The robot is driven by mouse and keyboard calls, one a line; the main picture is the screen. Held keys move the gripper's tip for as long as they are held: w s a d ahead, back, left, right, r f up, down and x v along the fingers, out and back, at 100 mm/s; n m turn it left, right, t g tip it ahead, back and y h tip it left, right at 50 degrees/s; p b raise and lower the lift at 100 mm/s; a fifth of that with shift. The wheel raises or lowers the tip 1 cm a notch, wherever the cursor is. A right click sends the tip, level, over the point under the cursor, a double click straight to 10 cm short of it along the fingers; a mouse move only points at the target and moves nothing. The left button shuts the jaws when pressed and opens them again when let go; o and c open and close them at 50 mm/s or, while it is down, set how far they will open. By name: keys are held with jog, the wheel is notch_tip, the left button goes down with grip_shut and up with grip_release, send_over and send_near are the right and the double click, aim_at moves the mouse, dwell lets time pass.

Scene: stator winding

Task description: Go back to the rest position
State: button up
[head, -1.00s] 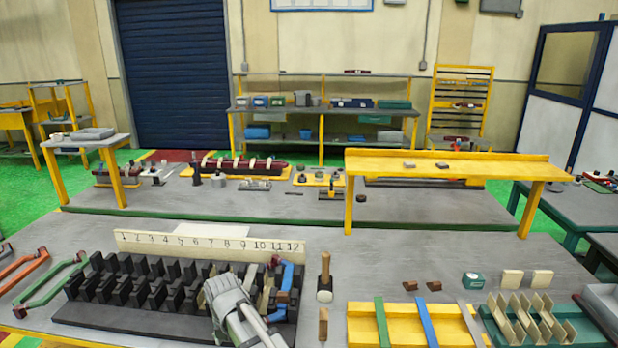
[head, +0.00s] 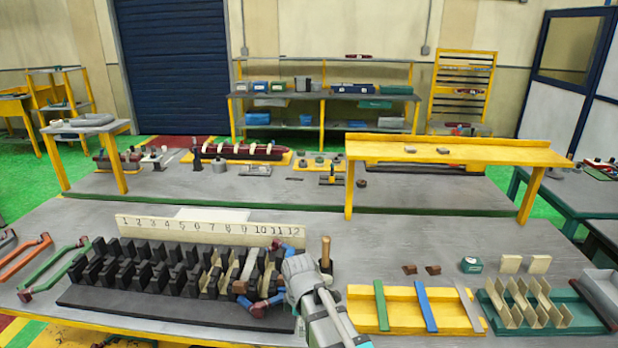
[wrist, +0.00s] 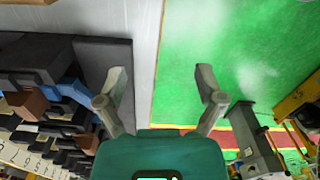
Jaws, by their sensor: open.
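My gripper (head: 298,268) is at the right end of the black slotted block (head: 95,300), in front of the numbered board (head: 210,231) in the head view. In the wrist view my gripper (wrist: 162,85) has its two fingers wide apart with nothing between them. A blue coil with dark red ends (head: 262,307) sits in the block's slots near numbers 11 and 12. Part of it is hidden behind my gripper. Its blue side also shows at the left of the wrist view (wrist: 72,90).
A wooden-handled tool (head: 325,250) stands just right of my gripper. A yellow tray (head: 362,312) with coloured strips and a green rack (head: 560,318) lie further right. Orange (head: 25,255) and green (head: 55,270) coils lie at left. A yellow raised shelf (head: 450,150) stands behind.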

jog(key=s+d+m, duration=0.2)
jog(key=d+m, duration=0.7)
jog(key=s+d+m, duration=0.3)
jog(key=d+m, duration=0.7)
jog(key=shift+s+d, duration=0.15)
jog(key=shift+s, duration=0.1)
dwell(0.4)
jog(key=shift+m, duration=0.5)
jog(key=w+a+r+p, duration=0.4)
jog(key=w+a, duration=0.2)
jog(key=a, duration=0.7)
jog(key=w+a+r+p, duration=0.5)
jog(key=w+a, duration=0.1)
jog(key=a, duration=0.6)
jog(key=w+a+r+p, duration=0.5)
jog(key=w+a, duration=0.1)
jog(key=a, duration=0.7)
jog(key=shift+w+a, duration=0.15)
jog(key=shift+a, duration=0.15)
